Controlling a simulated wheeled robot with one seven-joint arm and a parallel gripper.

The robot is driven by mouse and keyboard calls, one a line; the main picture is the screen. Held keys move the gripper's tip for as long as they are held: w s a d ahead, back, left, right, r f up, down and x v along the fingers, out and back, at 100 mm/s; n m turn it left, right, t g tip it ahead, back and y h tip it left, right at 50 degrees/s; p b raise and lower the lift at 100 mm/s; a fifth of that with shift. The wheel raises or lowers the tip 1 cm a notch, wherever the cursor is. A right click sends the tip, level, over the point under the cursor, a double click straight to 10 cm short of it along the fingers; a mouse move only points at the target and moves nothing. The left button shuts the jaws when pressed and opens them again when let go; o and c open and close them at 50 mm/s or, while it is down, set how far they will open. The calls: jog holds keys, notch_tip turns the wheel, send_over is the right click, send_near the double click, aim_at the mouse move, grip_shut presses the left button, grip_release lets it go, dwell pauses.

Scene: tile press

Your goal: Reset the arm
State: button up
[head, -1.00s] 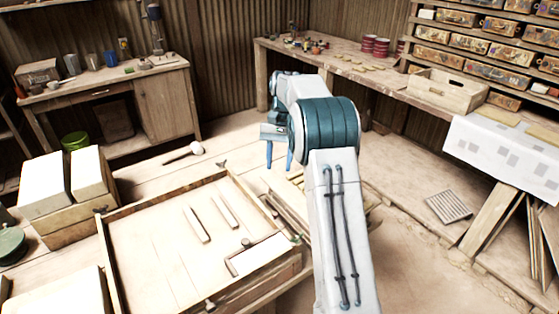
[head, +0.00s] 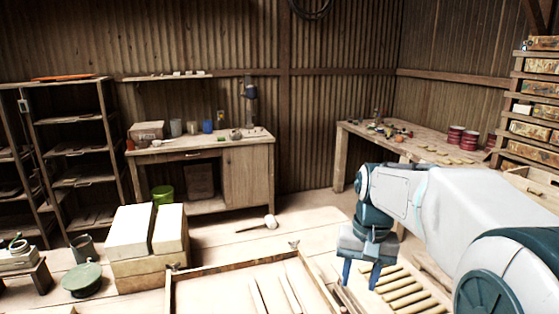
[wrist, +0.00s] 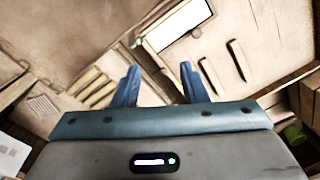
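My gripper (head: 360,274) points down at the right of centre in the head view, at the end of my white and teal arm. Its two blue fingers stand apart with nothing between them. In the wrist view my gripper (wrist: 158,85) is also open and empty, with floor and the wooden tray's corner beyond it. The gripper hangs to the right of the shallow wooden tray (head: 215,267) in the head view.
A slatted rack (head: 408,290) lies right of the gripper. White blocks (head: 145,232) sit on a wooden box at left. A mallet (head: 262,224) lies on the floor. A workbench (head: 250,172) and a corner table (head: 385,140) stand behind.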

jog(key=s+a+f+n+t, duration=0.1)
jog(key=s+f+n+t, duration=0.1)
jog(key=s, duration=1.3)
jog(key=shift+a+f+n+t+h, duration=0.25)
jog(key=shift+f+t, duration=0.35)
jog(key=shift+f, duration=0.7)
